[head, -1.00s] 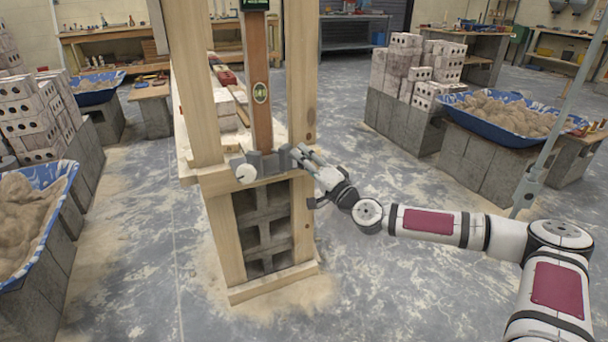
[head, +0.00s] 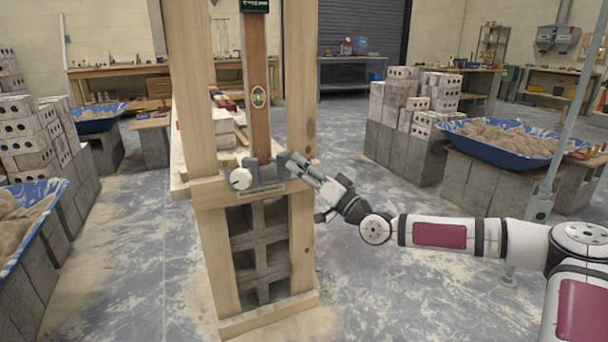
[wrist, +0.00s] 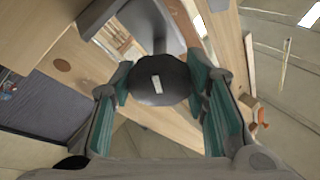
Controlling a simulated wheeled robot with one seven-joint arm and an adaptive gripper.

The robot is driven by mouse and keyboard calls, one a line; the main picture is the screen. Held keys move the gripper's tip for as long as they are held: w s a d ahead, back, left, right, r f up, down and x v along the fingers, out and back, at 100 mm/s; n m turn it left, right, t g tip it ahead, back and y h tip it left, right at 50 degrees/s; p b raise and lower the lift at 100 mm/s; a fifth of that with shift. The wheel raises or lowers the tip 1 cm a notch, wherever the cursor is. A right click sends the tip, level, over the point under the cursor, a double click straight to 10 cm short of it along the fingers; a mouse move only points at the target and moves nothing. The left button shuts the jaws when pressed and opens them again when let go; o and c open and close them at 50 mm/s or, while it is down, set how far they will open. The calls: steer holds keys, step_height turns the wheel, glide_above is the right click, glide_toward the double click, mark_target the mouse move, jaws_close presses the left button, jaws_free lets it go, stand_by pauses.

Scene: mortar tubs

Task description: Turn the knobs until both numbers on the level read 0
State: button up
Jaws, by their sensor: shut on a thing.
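The level (head: 257,110) is a tall wooden bar with a green vial, standing upright between two timber posts. Its dark display (head: 254,5) is cut by the top edge of the head view, and its numbers are too small to read. A white round knob (head: 240,179) sits on the front of the grey clamp at the level's foot. My gripper (head: 303,167) is at the right side of this clamp. In the wrist view, my gripper (wrist: 163,85) is shut on a dark round knob (wrist: 158,78) with a pale mark, between its teal pads.
The timber frame (head: 212,110) stands around grey hollow blocks (head: 262,245). A blue tub of mortar (head: 505,140) and stacked bricks (head: 400,100) stand at the right, with another tub (head: 40,212) at the left.

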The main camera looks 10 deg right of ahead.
stand_by(0.4)
steer(key=o, duration=1.2)
steer(key=v, duration=1.2)
steer(key=shift+f, duration=0.15)
